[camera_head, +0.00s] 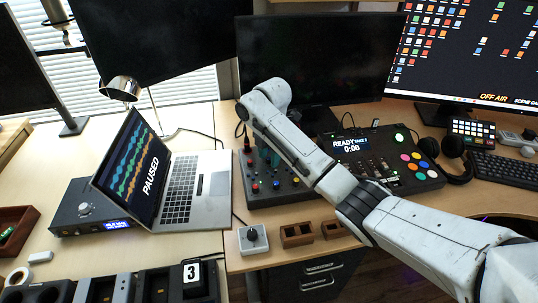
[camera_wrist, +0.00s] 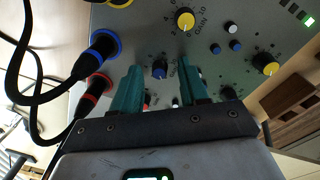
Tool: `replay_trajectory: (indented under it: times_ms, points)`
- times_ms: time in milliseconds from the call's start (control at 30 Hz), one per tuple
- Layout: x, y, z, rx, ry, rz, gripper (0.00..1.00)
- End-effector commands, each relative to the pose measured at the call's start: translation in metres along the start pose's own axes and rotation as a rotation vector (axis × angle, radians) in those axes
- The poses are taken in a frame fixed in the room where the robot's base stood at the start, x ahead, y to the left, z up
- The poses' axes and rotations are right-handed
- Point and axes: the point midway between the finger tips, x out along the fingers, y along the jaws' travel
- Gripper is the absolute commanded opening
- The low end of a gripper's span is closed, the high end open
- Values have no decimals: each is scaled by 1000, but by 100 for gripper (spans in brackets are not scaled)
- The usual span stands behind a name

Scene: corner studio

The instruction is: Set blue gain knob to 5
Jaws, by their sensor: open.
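The grey mixer panel (camera_head: 258,200) stands on the desk under my arm; its face fills much of the wrist view (camera_wrist: 145,42). A blue knob (camera_wrist: 159,72) sits between the two teal fingers of my gripper (camera_wrist: 159,64), with gaps on both sides. A partly hidden label lies to its right. Its pointer setting is too small to read. My gripper is open, its fingers reaching down around the knob. In the head view, my gripper (camera_head: 268,155) is partly hidden by my arm, and a blue knob (camera_head: 276,183) shows on the panel.
Plugs with a blue ring (camera_wrist: 104,44) and a red ring (camera_wrist: 97,84) trail black cables at left. A laptop (camera_head: 195,185) stands beside the mixer.

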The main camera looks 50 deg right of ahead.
Motion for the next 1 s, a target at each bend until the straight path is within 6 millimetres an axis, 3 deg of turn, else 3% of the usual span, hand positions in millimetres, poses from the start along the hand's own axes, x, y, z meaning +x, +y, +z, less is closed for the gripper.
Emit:
replay_trajectory:
  times_ms: [100,567,1000]
  points:
    - [0,0,0,0,0,0,44]
    - [0,0,0,0,0,-1,0]
    - [-2,0,-1,43,0,-2,0]
